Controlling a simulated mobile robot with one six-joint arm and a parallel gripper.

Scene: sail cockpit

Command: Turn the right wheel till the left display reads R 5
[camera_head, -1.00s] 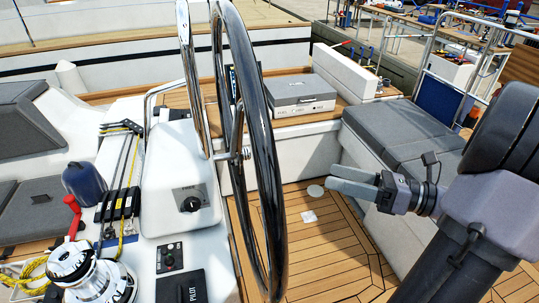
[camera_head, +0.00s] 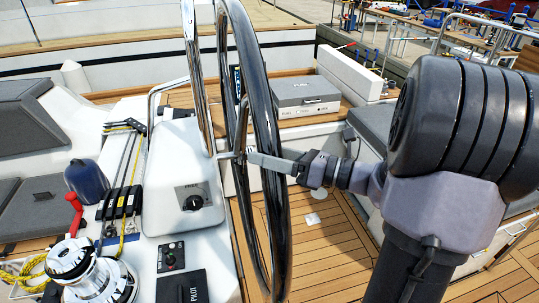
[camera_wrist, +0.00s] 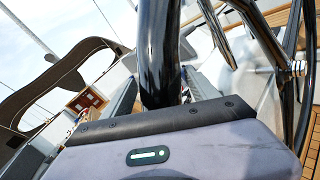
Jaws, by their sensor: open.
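The large dark steering wheel (camera_head: 262,100) stands upright and nearly edge-on in the middle of the head view, beside a white pedestal. My gripper (camera_head: 268,162) has come in from the right, and its grey fingers point left at the rim near hub height. The fingers overlap the rim in the picture; I cannot tell whether they touch it. No display reading is legible in either view.
A knob (camera_head: 193,198) sits on the pedestal, with a small button panel (camera_head: 170,257) and a black PILOT panel (camera_head: 182,288) below. A winch (camera_head: 88,272) and a red handle (camera_head: 75,208) are at left. A grey case (camera_head: 304,97) lies behind the wheel.

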